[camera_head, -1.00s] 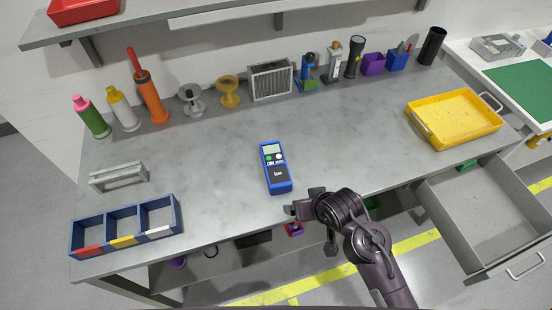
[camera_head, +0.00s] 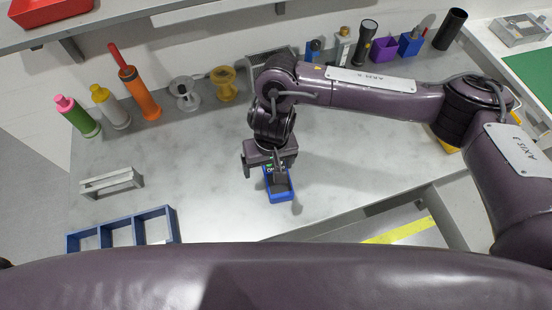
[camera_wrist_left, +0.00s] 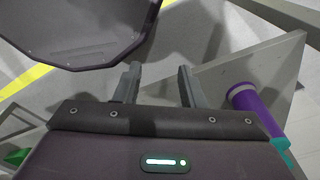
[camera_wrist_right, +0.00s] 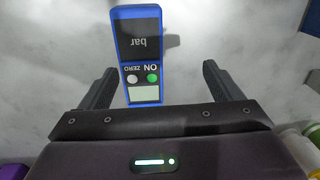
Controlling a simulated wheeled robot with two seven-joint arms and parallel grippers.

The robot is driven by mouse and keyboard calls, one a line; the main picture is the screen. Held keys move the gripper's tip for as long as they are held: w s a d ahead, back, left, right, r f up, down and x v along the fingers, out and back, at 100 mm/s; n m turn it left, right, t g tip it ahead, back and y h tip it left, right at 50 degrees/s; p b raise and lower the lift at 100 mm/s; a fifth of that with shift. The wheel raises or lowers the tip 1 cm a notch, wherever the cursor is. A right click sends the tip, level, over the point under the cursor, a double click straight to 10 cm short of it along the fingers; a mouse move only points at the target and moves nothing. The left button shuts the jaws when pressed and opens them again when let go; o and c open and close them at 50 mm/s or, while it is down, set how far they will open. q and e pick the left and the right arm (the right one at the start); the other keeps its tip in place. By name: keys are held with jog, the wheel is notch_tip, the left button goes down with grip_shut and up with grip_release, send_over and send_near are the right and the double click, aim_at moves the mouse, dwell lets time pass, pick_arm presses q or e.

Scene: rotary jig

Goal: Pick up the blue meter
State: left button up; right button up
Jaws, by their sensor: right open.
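The blue meter (camera_head: 281,190) lies on the grey bench, partly hidden under my right gripper (camera_head: 264,174) in the head view. In the right wrist view the meter (camera_wrist_right: 138,60) shows its dark "bar" face, a white and a green button and a pale screen. My right gripper (camera_wrist_right: 158,75) is open around its screen end, with a gap on each side; the meter is closer to the left finger in that picture. My left gripper (camera_wrist_left: 159,73) is open and empty in the left wrist view, above the floor area; it is not seen in the head view.
A blue divided tray (camera_head: 122,230) and a grey handle-like bracket (camera_head: 111,181) are on the left. Several bottles and tools, including an orange one (camera_head: 138,92) and a yellow spool (camera_head: 224,83), line the back. Bare bench lies left of the meter.

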jog(key=shift+w+d+m+h, duration=0.3)
jog(key=shift+w+d, duration=0.2)
jog(key=shift+d, duration=0.4)
jog(key=shift+w+d+f, duration=0.1)
jog(key=shift+d+f, duration=0.15)
jog(key=f, duration=0.4)
jog(key=f+b, duration=0.1)
jog(key=f, duration=0.1)
jog(key=shift+w+a+f, duration=0.2)
jog(key=shift+w+f, duration=0.2)
jog(key=shift+c, duration=0.3)
jog(key=c, duration=1.1)
jog(key=shift+r, duration=0.1)
